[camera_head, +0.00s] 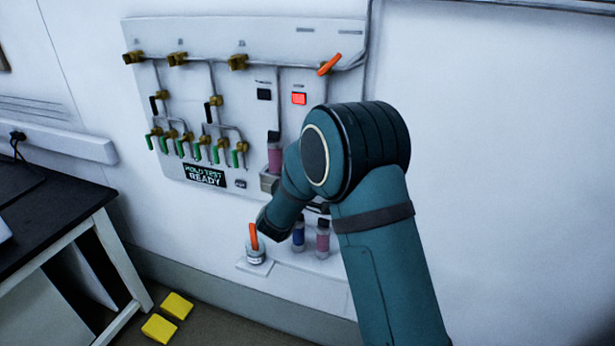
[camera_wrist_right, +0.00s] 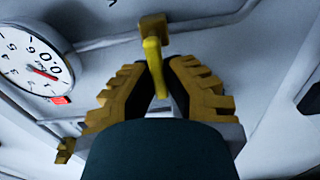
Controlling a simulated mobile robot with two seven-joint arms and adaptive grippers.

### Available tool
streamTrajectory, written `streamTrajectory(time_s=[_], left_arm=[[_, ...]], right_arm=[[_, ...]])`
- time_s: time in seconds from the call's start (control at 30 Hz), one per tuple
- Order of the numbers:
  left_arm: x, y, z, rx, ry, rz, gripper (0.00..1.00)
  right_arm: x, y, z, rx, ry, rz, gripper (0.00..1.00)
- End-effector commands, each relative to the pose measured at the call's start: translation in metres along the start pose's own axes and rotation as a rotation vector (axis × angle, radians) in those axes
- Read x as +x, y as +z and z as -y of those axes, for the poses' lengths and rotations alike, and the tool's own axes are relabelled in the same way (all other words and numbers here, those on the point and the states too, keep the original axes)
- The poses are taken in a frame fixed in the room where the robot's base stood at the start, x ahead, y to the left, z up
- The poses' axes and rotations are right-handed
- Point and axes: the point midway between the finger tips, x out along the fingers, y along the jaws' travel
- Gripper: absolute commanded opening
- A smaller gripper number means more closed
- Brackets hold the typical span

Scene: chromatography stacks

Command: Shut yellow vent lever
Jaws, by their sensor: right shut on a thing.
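In the right wrist view, the yellow vent lever (camera_wrist_right: 153,54) hangs from a brass valve body (camera_wrist_right: 153,24) on a grey pipe. My right gripper (camera_wrist_right: 158,78) is shut on the lever, with one ribbed finger on each side of it. The lever's lower part runs down between the fingers toward the palm. In the head view my right arm covers the gripper and the yellow lever. My left gripper is in neither view.
A round dial gauge (camera_wrist_right: 30,62) is close left of the gripper. The wall panel (camera_head: 270,38) carries brass valves with green and black levers, plus an orange lever (camera_head: 329,64). Below stand small bottles (camera_head: 322,237) on a ledge. A black-topped table (camera_head: 50,214) is at left.

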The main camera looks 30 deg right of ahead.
Motion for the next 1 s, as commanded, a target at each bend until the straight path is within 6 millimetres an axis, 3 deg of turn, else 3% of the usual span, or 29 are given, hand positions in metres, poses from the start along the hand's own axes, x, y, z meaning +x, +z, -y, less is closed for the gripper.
streamTrajectory(time_s=[0.2,0.23,0.3,0.67,0.83,1.0], left_arm=[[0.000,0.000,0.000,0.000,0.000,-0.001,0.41],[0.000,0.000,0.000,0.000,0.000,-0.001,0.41],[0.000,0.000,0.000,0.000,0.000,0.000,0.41],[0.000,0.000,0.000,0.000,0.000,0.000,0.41],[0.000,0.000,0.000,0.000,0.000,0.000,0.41],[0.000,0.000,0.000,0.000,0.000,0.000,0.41]], right_arm=[[0.001,0.001,-0.003,0.003,0.006,0.002,0.00],[0.001,0.001,-0.003,0.003,0.006,0.002,0.19],[0.001,0.000,-0.003,0.003,0.005,0.002,0.41],[-0.003,0.000,-0.001,0.001,0.002,0.000,0.41],[-0.024,-0.001,-0.001,0.001,0.001,-0.001,0.41],[-0.059,-0.001,-0.001,0.001,0.002,-0.002,0.41]])
